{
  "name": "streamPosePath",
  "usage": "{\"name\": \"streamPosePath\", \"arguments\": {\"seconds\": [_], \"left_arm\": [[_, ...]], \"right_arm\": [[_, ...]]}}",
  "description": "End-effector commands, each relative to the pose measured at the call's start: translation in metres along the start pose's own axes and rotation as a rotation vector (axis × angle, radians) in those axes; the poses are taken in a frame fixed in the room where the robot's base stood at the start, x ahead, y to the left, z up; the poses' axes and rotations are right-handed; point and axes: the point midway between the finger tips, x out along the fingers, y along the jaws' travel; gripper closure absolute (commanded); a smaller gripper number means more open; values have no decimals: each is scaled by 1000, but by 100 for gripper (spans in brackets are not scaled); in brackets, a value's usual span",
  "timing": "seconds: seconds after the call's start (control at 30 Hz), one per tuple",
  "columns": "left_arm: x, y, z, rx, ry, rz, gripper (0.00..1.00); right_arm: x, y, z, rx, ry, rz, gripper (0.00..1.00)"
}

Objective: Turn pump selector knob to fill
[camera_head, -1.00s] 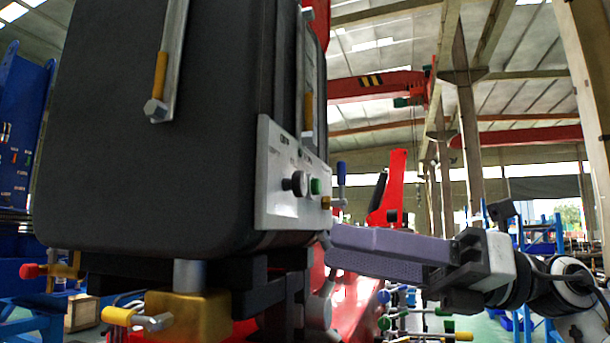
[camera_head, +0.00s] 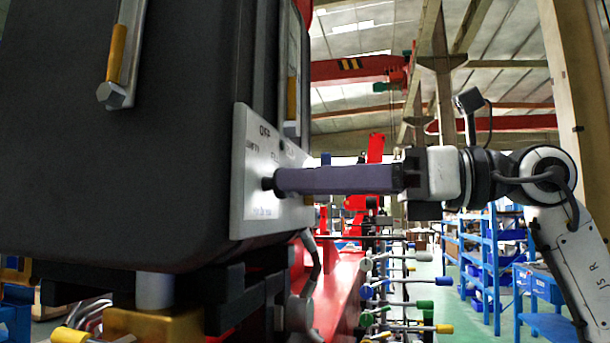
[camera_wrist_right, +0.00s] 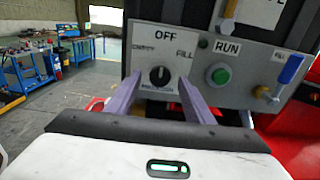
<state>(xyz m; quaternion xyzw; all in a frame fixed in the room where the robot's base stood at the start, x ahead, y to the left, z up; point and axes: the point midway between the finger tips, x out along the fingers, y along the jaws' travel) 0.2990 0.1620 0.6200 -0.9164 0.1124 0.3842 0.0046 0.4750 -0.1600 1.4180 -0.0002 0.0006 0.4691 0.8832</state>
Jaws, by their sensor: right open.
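The pump selector knob (camera_wrist_right: 159,76) is a round black knob with a white pointer mark on a light grey panel (camera_wrist_right: 140,36). The panel reads OFF above it, EMPTY to its left and FILL to its right. The pointer stands about upright, toward OFF. My right gripper (camera_wrist_right: 157,92) is open, with its purple fingers on either side of the knob in the wrist view. In the head view my right gripper (camera_head: 278,181) reaches the panel from the right, its fingertips at the knob. I cannot tell whether they touch it. My left gripper is not in view.
A green RUN button (camera_wrist_right: 219,74) sits right of the knob. A blue-handled valve (camera_wrist_right: 290,69) is further right. The big dark tank (camera_head: 120,150) fills the left of the head view. Coloured levers (camera_head: 400,305) stand below, and blue shelves (camera_head: 490,250) at the right.

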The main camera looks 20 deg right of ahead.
Motion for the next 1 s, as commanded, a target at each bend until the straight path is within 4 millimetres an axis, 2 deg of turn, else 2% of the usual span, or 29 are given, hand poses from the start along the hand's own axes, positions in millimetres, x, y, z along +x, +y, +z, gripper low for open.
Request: {"name": "streamPosePath", "arguments": {"seconds": [0.13, 0.4, 0.43, 0.67, 1.0], "left_arm": [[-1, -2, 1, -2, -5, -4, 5], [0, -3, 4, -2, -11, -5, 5], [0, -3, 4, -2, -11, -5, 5], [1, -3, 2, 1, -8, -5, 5], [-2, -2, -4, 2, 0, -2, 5]], "right_arm": [[10, 0, 1, 0, -2, 1, 52], [12, 0, 0, 0, -1, 0, 52], [12, 0, 0, 0, -1, 0, 54], [12, 0, 0, 0, -1, 0, 93], [12, 0, 0, 49, 0, 0, 93]]}}
